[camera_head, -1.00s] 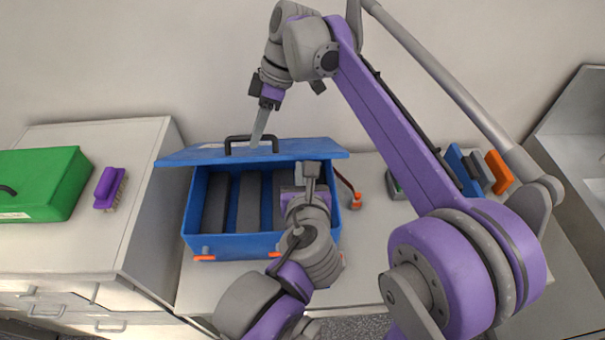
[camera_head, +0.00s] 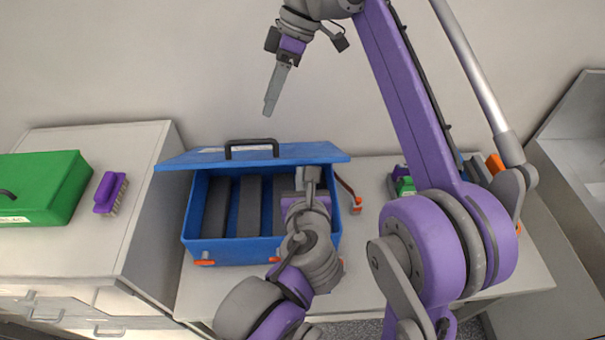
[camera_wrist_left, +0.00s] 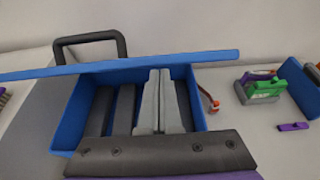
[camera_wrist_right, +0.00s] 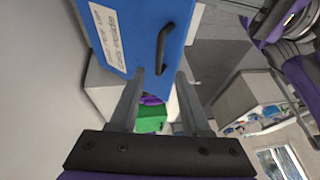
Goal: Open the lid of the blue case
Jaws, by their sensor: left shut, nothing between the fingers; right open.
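The blue case (camera_head: 262,249) stands on the table with its lid (camera_head: 190,158) raised, tilted back behind the open box. A dark handle (camera_head: 252,143) is on the lid, and orange latches (camera_head: 204,262) are on the case front. Dark long blocks (camera_head: 249,207) lie inside. My left gripper (camera_head: 311,172) is over the right part of the case, its fingers (camera_wrist_left: 158,75) shut and empty, near the lid's underside; contact cannot be told. My right gripper (camera_head: 269,112) is open, above and behind the lid; the lid and handle (camera_wrist_right: 163,48) show beyond its fingertips in the right wrist view.
A green case (camera_head: 48,184) and a purple brush (camera_head: 108,192) sit on the left cabinet. A red-orange tool (camera_head: 355,206) lies just right of the blue case. Green and purple items (camera_head: 403,184) stand further right. A sink (camera_head: 585,150) is at far right.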

